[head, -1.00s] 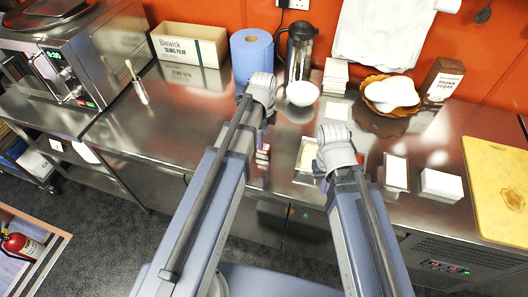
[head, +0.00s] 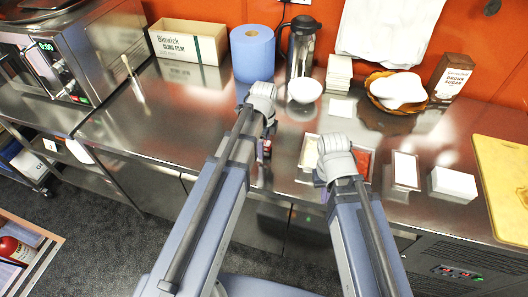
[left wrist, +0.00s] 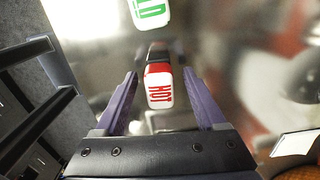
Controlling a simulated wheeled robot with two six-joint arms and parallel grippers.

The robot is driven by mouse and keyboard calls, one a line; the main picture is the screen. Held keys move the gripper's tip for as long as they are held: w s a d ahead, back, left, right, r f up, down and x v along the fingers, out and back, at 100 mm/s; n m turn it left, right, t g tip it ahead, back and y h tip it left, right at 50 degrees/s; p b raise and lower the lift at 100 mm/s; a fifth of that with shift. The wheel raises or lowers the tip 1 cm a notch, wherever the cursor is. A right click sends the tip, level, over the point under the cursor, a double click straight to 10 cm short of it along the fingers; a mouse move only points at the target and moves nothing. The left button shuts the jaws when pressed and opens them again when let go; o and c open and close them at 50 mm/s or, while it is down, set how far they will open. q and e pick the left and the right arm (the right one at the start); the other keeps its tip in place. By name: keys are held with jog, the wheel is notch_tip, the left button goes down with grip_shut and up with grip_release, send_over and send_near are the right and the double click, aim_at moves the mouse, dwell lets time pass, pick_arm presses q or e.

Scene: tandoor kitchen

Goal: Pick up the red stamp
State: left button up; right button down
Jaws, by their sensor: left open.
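The red stamp (left wrist: 159,88) shows in the left wrist view with a white face marked HOT and a dark upper part. It sits between the two spread purple fingers of my left gripper (left wrist: 160,74), with gaps on both sides. In the head view a small red and dark piece of it (head: 266,147) shows beside my left gripper (head: 268,125), whose arm hides the rest. A second stamp (left wrist: 151,12), white with green letters, lies beyond it in the left wrist view. My right gripper (head: 322,178) is over the counter's front; its fingers are mostly hidden.
The steel counter (head: 200,125) holds a blue paper roll (head: 252,54), a dark flask (head: 301,45), a white bowl (head: 304,90), and a basket (head: 378,98). A shallow tray (head: 308,150) and white card stacks (head: 453,184) lie right.

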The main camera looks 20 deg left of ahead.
pick_arm(q)
jog(key=shift+r, duration=0.1)
jog(key=shift+c, duration=0.2)
grip_shut()
